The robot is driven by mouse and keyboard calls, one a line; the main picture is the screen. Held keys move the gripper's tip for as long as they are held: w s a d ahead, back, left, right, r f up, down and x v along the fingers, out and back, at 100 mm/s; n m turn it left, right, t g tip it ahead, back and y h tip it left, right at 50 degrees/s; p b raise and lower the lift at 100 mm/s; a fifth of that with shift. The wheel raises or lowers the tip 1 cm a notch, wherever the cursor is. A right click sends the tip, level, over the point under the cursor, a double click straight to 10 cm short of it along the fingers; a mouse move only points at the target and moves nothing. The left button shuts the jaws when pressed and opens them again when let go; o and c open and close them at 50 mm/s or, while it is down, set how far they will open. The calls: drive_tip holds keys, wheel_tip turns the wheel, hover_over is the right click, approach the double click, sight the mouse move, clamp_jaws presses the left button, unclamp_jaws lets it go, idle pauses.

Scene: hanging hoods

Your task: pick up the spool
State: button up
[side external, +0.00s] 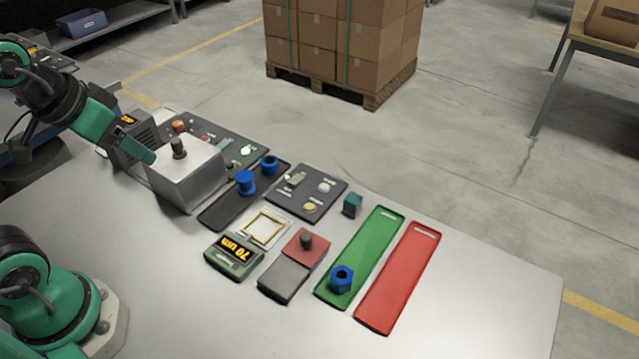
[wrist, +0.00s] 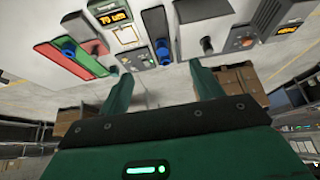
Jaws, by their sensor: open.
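A blue flanged spool (side external: 245,182) stands upright on a long black tray (side external: 216,214) in the side view. Another blue piece (side external: 269,164), with a hole in its top, stands at the tray's far end. In the wrist view the black tray (wrist: 153,20) is at top centre with blue (wrist: 163,48) at its near end; I cannot tell which piece that is. My gripper (wrist: 162,86) is open and empty, its two green fingers apart. In the side view my gripper (side external: 142,150) is left of the spool, behind a silver box, clear of the spool.
The silver box (side external: 188,175) with a dark knob stands between my gripper and the tray. A green tray (side external: 370,245) holds a blue hexagonal piece (side external: 342,279); a red tray (side external: 402,280) looks empty. A display unit (side external: 235,256) and button panel (side external: 306,193) sit nearby. The table's right is clear.

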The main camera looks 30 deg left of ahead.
drive_tip(key=shift+w, duration=0.1)
drive_tip(key=n+g, duration=0.4)
drive_tip(key=g, duration=0.1)
hover_over(244, 176)
drive_tip(key=f, duration=1.4)
drive_tip(key=shift+s+f, duration=0.2)
drive_tip(key=shift+s, duration=0.05)
drive_tip(key=shift+w+f+n+g, duration=0.25)
drive_tip(key=shift+f+n+g, duration=0.05)
drive_tip(key=shift+f, duration=4)
drive_tip(key=c, duration=1.1)
drive_tip(key=shift+c, duration=0.2)
